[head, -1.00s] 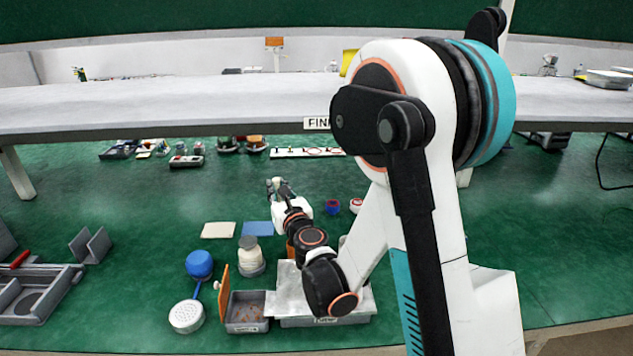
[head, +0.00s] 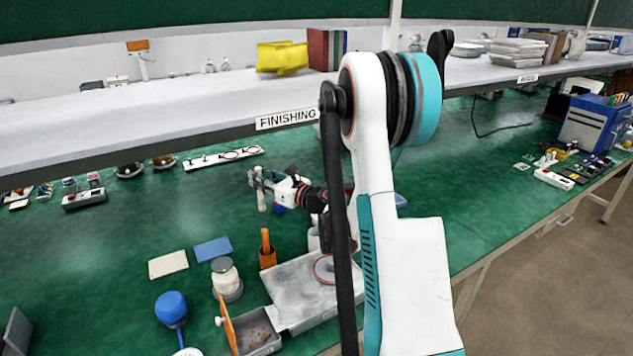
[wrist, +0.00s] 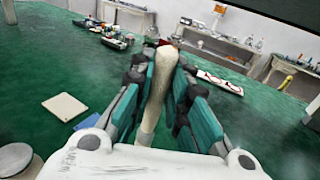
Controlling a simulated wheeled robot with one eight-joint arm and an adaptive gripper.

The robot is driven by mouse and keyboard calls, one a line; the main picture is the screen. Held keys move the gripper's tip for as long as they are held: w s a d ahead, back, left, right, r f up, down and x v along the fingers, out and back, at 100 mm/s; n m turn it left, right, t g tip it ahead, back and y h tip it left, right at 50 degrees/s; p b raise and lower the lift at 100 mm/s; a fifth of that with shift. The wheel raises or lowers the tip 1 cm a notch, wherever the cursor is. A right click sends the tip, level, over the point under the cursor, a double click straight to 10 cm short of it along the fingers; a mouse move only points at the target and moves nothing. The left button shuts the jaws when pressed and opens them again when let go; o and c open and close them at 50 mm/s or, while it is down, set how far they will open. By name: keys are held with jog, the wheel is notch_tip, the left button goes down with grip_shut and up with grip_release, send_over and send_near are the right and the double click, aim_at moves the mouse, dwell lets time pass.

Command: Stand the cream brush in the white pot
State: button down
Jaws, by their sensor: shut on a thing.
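My gripper (head: 262,181) is shut on the cream brush (head: 262,201), which hangs roughly upright from the fingers above the green bench. In the wrist view the brush (wrist: 157,85) stands between the teal finger pads of my gripper (wrist: 160,98), its thicker end away from the camera and its thinner end toward the palm. A pale, upright pot-like thing (head: 313,238) shows in the head view beside the tray, partly hidden by my arm. I cannot tell for sure that it is the white pot. It is below and right of my gripper in the picture.
An orange holder (head: 267,257), a lidded cream jar (head: 226,281) and a grey tray (head: 290,280) stand nearer the camera. Cream (head: 168,264) and blue (head: 213,249) pads lie flat on the left. A shelf (head: 150,118) runs above the bench. Green surface left of my gripper is clear.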

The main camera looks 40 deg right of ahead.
jog(key=s+d+f+n+y, duration=0.1)
jog(key=s+d+y, duration=0.1)
jog(key=s+d, duration=0.95)
notch_tip(320, 180, down, 12)
jog(key=d+b, duration=0.1)
jog(key=b, duration=0.6)
jog(key=shift+w+g, duration=0.3)
jog(key=shift+w, duration=0.1)
jog(key=shift+f, duration=0.15)
jog(key=c, duration=1.5)
grip_release()
jog(key=shift+o, duration=0.2)
jog(key=v, duration=1.2)
